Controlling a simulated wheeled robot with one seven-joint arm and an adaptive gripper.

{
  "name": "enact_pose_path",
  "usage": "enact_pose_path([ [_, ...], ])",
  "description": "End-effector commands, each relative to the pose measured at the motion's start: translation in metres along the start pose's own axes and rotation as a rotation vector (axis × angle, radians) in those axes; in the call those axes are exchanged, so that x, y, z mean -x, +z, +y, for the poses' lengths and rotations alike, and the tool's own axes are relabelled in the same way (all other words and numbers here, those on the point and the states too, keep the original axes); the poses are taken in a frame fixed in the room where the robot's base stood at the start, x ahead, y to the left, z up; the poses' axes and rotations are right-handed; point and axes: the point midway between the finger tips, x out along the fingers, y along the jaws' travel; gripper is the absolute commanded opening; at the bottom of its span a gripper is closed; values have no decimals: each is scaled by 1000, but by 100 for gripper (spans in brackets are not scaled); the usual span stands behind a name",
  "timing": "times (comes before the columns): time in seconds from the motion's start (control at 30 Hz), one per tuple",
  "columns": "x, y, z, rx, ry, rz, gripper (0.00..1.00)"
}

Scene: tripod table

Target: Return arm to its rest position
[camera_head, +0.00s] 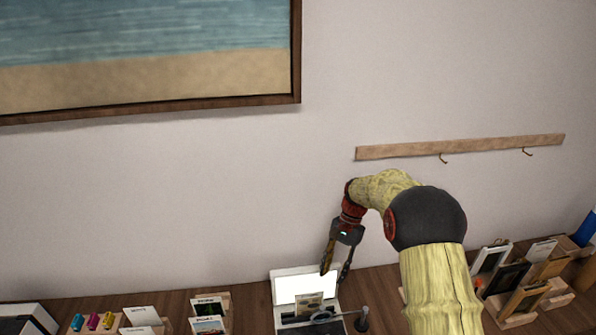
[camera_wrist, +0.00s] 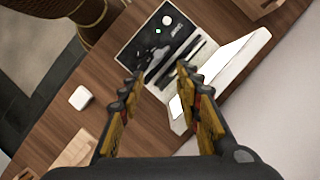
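My arm reaches out over the wooden table (camera_head: 255,310) with the wrist bent downward. My gripper (camera_head: 335,275) hangs above a white device with a raised, lit lid (camera_head: 292,287). In the wrist view my gripper (camera_wrist: 160,80) shows two separated fingers with yellow pads and nothing between them. The device's dark panel (camera_wrist: 155,45) and its white lid (camera_wrist: 225,75) lie beyond the fingertips. In the head view a small card in a holder (camera_head: 309,303) stands in front of the lid, and my gripper seems apart from it.
Wooden holders with frames and cards (camera_head: 520,275) stand at the right. Card stands (camera_head: 208,312) and small coloured items (camera_head: 93,322) are at the left. A hook rail (camera_head: 460,147) and a picture (camera_head: 150,55) hang on the wall. A small white block (camera_wrist: 81,97) lies on the table.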

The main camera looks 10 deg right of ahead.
Motion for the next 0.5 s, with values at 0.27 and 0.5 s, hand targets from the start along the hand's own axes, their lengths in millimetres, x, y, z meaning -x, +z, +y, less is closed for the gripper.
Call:
enact_pose_path([
  [0.27,-26,-2,18,150,30,20,34],
  [0.5,-17,32,54,304,59,84,34],
])
